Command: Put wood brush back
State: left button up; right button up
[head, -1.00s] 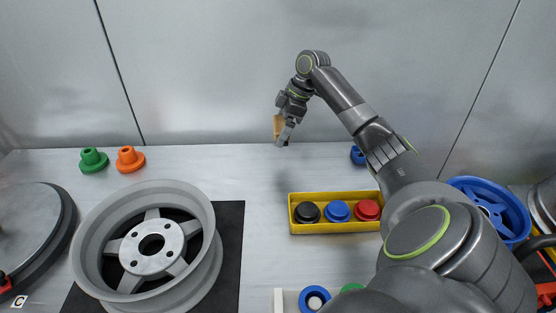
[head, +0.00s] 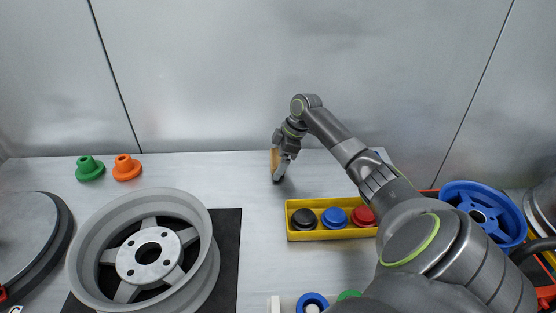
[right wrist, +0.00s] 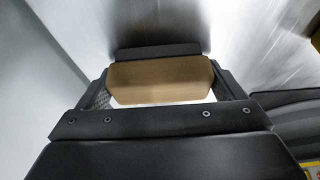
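My right gripper (head: 279,174) points down at the back middle of the table, low over the surface. It is shut on the wood brush (head: 274,159), a tan wooden block. In the right wrist view the brush (right wrist: 160,80) lies crosswise between the two fingers, with its plain wooden face showing. I cannot tell whether the brush touches the table. Its bristles are not clearly visible. My left gripper is not in view.
A yellow tray (head: 330,235) with black, blue and red knobs stands in front of the right gripper. A grey wheel (head: 88,255) lies at left on a black mat (head: 228,260). Green (head: 89,168) and orange (head: 126,166) pieces stand behind it. A blue wheel (head: 480,195) is at right.

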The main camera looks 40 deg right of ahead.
jog(key=shift+o, duration=0.9)
jog(key=shift+r, duration=0.15)
jog(key=v, duration=1.2)
jog(key=shift+w+a, duration=0.1)
